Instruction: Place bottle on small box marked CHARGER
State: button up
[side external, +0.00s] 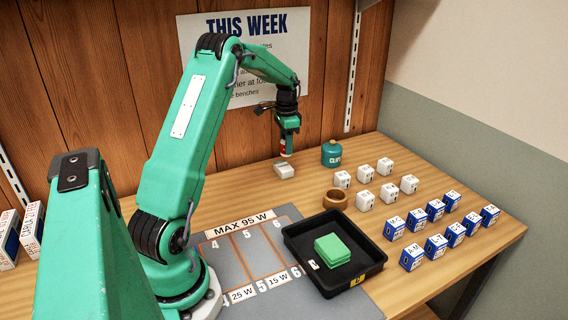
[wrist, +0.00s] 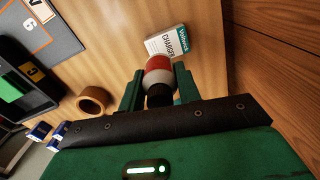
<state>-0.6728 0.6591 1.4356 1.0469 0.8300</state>
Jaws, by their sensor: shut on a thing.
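The bottle (wrist: 159,66) has a red band, a pale body and a black end in the wrist view. My gripper (wrist: 158,88) is shut on it, with one green finger on each side. The small white box marked CHARGER (wrist: 167,43) lies on the table just beyond the bottle, partly covered by it. In the side external view, my gripper (side external: 288,140) points down with the bottle (side external: 283,151) over the small white box (side external: 284,170). I cannot tell whether the bottle touches the box.
A teal canister (side external: 332,155) stands right of the box, with a wooden ring (side external: 335,199) nearer. White cubes (side external: 366,201) and blue-white boxes (side external: 435,210) stand in rows at right. A black tray (side external: 297,239) holds green pads. Bare table lies left of the box.

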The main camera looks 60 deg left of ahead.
aim_at(283, 154)
jog(key=shift+s+a+f, duration=0.1)
jog(key=shift+a+f, duration=0.4)
jog(key=shift+a, duration=0.3)
jog(key=shift+f, duration=2)
jog(key=shift+f, duration=0.1)
jog(key=o, duration=1)
jog(key=shift+c, duration=0.2)
notch_tip(283, 154, up, 12)
jog(key=shift+r, duration=0.1)
